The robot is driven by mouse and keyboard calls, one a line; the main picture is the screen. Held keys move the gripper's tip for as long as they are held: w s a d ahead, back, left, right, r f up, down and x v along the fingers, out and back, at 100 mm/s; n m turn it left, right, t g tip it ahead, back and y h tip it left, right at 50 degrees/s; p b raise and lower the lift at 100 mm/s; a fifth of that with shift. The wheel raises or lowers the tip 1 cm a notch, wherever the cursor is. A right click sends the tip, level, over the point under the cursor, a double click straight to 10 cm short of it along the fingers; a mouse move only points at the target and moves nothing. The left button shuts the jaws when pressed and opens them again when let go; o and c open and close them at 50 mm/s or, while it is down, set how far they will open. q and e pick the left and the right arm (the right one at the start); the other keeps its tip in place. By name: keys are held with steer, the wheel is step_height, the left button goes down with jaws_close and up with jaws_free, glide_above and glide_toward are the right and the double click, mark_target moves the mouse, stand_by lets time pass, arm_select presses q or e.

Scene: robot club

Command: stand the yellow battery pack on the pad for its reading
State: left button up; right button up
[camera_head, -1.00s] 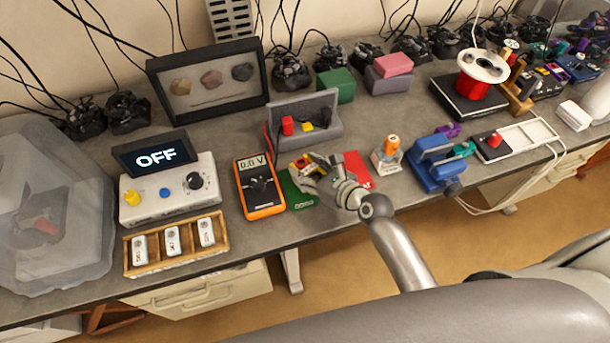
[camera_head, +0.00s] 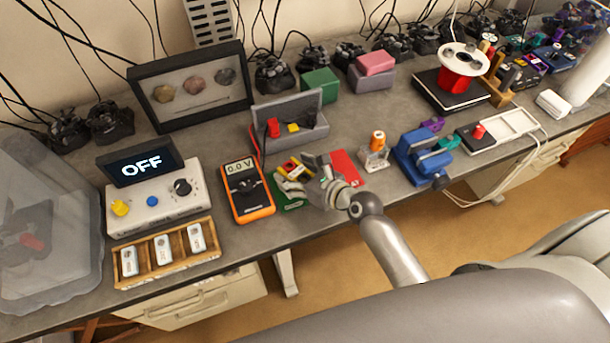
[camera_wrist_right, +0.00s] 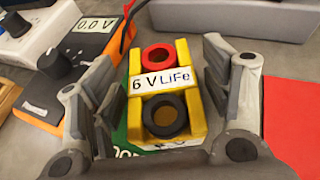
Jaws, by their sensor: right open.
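The yellow battery pack (camera_head: 294,167) has a white label reading "6 V LiFe" and a red and a black ring terminal on top; it also shows in the right wrist view (camera_wrist_right: 185,110). It is over the green pad (camera_head: 290,204), whose edge shows below it in the wrist view. I cannot tell whether its base lies flat on the pad. My right gripper (camera_head: 307,184) is open, with one finger on each side of the pack and gaps visible between. The orange meter (camera_head: 247,188) beside it reads 0.0 V. My left gripper is not in view.
A red card (camera_head: 346,167) lies right of the pack. Behind is a grey bin (camera_head: 310,136) with small red and yellow things. A control box reading OFF (camera_head: 150,197) and a wooden tray (camera_head: 205,256) stand left. An orange-topped part (camera_head: 375,150) and a blue vise (camera_head: 420,160) stand right.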

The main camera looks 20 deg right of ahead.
steer(key=b+v, duration=0.1)
steer(key=v, duration=1.1)
steer(key=shift+s, duration=0.1)
